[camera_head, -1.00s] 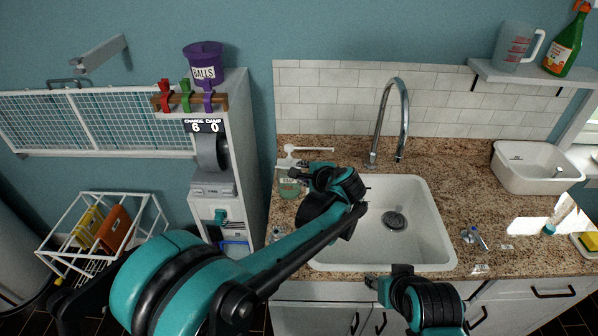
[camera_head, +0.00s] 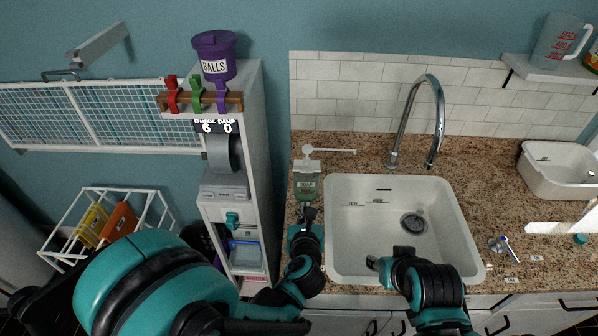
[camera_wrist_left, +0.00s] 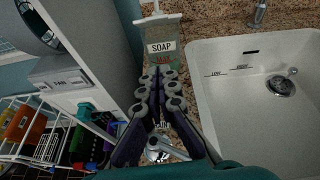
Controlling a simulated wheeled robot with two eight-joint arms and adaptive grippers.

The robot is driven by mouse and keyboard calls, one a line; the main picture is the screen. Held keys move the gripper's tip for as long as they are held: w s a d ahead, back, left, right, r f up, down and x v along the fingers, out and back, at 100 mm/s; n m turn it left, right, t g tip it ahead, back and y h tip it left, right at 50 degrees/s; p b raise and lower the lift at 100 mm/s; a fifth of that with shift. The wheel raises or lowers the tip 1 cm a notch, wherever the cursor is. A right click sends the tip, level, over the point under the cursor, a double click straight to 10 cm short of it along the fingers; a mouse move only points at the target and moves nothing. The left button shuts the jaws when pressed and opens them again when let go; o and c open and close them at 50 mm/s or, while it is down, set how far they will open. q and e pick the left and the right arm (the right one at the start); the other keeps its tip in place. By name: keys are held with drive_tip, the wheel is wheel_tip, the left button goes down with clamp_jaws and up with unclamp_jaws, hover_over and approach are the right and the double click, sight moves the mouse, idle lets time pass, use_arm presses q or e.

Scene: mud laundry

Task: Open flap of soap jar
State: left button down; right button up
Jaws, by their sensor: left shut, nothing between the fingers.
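The soap jar (camera_head: 306,186) is a clear container of green soap with a SOAP label and a white top. A white bar (camera_head: 330,150) extends right from its top. It stands upright on the counter, left of the sink. In the left wrist view the jar (camera_wrist_left: 163,52) is straight ahead, its top cut off by the frame's edge. My left gripper (camera_head: 308,212) is shut and empty, just in front of the jar's lower part. Its fingers (camera_wrist_left: 159,78) overlap the jar's bottom in the wrist view; contact cannot be told. My right gripper (camera_head: 372,263) is over the sink's front edge, its fingers barely visible.
The white sink (camera_head: 340,235) lies right of the jar, with a tall faucet (camera_head: 436,110) behind. A white cabinet (camera_head: 256,150) stands close on the left. A white basin (camera_head: 535,178) sits at the counter's right. Granite counter (camera_head: 470,180) between is mostly clear.

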use_arm(q)
drive_tip(key=m, duration=0.1)
approach(307, 170)
drive_tip(key=w+f, duration=0.4)
drive_tip(key=w, duration=0.1)
drive_tip(key=shift+s+a+b, duration=0.1)
drive_tip(key=shift+a+b, duration=0.1)
drive_tip(key=shift+b, duration=0.2)
drive_tip(key=shift+r, duration=0.1)
